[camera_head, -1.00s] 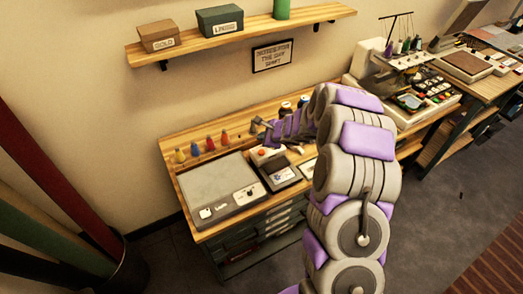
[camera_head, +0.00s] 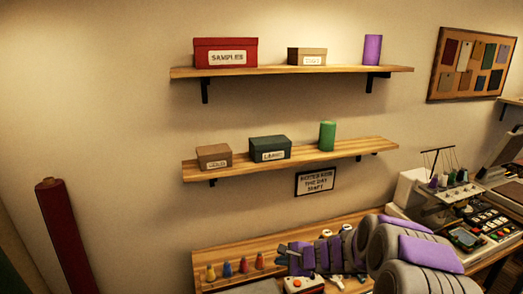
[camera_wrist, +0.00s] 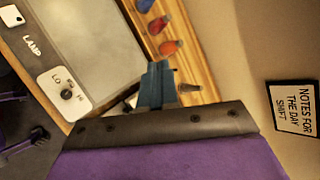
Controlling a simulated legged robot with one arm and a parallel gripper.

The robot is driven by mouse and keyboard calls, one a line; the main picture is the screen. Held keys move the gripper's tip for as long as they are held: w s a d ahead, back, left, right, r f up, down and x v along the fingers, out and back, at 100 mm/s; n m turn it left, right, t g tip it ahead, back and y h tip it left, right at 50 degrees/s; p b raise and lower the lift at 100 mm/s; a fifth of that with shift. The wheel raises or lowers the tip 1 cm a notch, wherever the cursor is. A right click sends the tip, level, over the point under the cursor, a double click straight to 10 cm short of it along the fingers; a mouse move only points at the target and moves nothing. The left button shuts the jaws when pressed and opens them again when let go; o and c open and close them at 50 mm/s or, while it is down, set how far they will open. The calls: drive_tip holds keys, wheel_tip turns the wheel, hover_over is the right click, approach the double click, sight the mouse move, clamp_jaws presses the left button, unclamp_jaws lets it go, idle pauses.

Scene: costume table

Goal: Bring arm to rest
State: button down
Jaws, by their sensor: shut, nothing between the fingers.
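My arm, grey with purple pads, reaches over the wooden table (camera_head: 228,262) from the lower right in the head view. My gripper (camera_head: 281,255) is at its far end, just right of the row of small coloured cones (camera_head: 244,265). In the wrist view my gripper (camera_wrist: 157,78) shows as blue-grey fingers, closed together and empty. They point toward the wooden strip with the cones (camera_wrist: 170,47), beside the grey lamp panel (camera_wrist: 85,35). Any gap between the fingers and the table is hard to judge.
Two wall shelves (camera_head: 292,72) (camera_head: 290,158) with boxes hang above the table. A framed sign (camera_head: 315,181) hangs under the lower one. A sewing machine (camera_head: 440,195) stands to the right. A red roll (camera_head: 64,235) stands at left. The wall between is bare.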

drive_tip(key=s+a+r+n+g, duration=0.3)
drive_tip(key=s+a+r+n, duration=0.15)
drive_tip(key=s, duration=0.55)
drive_tip(key=s+a+r+n+g, duration=0.25)
drive_tip(key=s+r+n, duration=0.25)
drive_tip(key=s, duration=0.6)
drive_tip(key=s+d+n+g+h, duration=0.1)
drive_tip(key=s+d, duration=0.3)
drive_tip(key=s, duration=0.4)
drive_tip(key=s+d+n+g+h, duration=0.1)
drive_tip(key=s+d+n+h, duration=0.2)
drive_tip(key=s, duration=0.6)
drive_tip(key=s+d+n+g+h, duration=0.1)
drive_tip(key=s+d+n+h, duration=0.1)
drive_tip(key=s+d, duration=0.4)
drive_tip(key=s+n, duration=0.1)
drive_tip(key=s, duration=0.2)
drive_tip(key=shift+d+r+h, duration=0.25)
drive_tip(key=shift+r+h, duration=0.15)
